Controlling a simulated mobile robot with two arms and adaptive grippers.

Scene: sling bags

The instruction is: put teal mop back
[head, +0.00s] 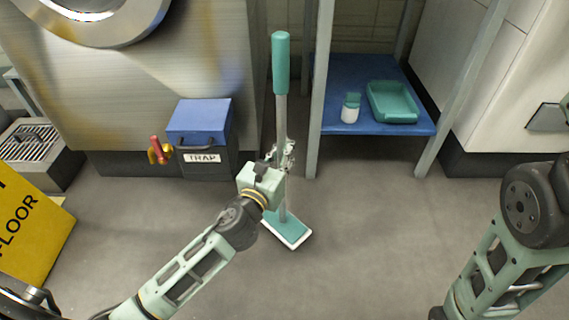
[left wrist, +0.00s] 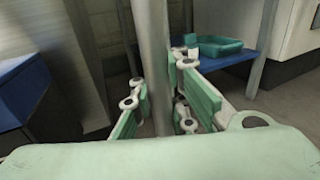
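The teal mop (head: 281,130) stands upright on the floor, with a teal grip on top, a grey pole and a flat teal head (head: 287,230) with a white edge. My left gripper (head: 282,155) is at the pole, about midway up. In the left wrist view, the pole (left wrist: 152,50) passes between the spread finger pads of my left gripper (left wrist: 165,105). The left pad is close to the pole and a gap shows at the right pad; contact is unclear. My right arm shows at the right edge of the head view, but its gripper is out of view.
A blue-topped trap box (head: 202,140) with a red-handled valve (head: 156,150) stands left of the mop. To the right, a rack's blue shelf (head: 350,75) holds a teal tray (head: 392,102) and a small bottle (head: 350,108). A yellow floor sign (head: 30,230) stands at left.

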